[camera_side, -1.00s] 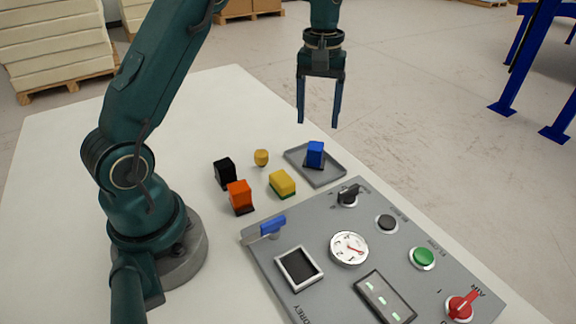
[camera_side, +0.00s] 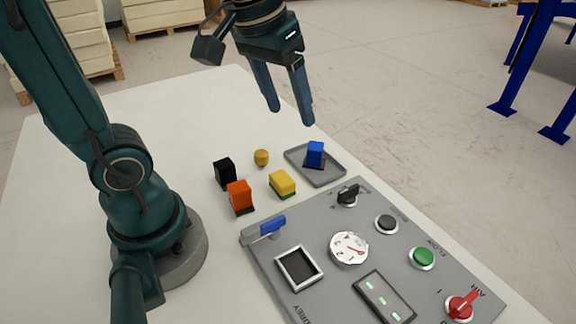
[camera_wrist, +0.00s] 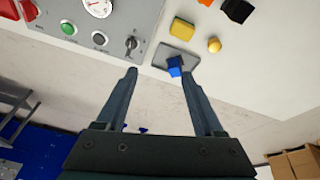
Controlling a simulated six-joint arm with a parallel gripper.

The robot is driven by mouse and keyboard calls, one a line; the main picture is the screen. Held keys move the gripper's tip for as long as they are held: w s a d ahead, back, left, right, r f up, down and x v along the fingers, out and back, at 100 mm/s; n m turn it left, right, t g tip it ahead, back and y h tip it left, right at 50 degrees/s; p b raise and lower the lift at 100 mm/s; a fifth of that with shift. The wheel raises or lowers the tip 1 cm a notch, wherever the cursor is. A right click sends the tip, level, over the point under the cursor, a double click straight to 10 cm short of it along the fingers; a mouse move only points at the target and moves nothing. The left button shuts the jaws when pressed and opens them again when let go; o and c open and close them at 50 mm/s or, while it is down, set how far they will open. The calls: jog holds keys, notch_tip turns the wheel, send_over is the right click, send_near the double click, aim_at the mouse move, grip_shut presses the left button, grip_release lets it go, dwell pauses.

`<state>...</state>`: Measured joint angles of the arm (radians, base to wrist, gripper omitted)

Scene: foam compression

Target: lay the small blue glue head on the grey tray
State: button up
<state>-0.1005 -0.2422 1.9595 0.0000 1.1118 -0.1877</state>
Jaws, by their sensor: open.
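The small blue glue head (camera_side: 315,153) sits on the grey tray (camera_side: 327,177) in the side view, its dark base resting on the tray. In the wrist view the blue glue head (camera_wrist: 175,66) shows on the grey tray (camera_wrist: 165,52), partly beside the right fingertip. My gripper (camera_side: 290,115) is open and empty. It hangs tilted in the air above and behind the tray, apart from the glue head. In the wrist view its two fingers (camera_wrist: 158,72) are spread with nothing held between them.
A black block (camera_side: 224,173), an orange block (camera_side: 239,195), a yellow block (camera_side: 282,183) and a small round yellow piece (camera_side: 261,158) stand left of the tray. A grey control panel (camera_side: 320,225) with knobs and buttons lies in front.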

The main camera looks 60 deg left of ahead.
jog(key=s+d+f+m+t, duration=0.2)
jog(key=s+f+m, duration=0.1)
jog(key=s, duration=0.4)
jog(key=shift+s+d+f, duration=0.2)
jog(key=shift+f, duration=0.05)
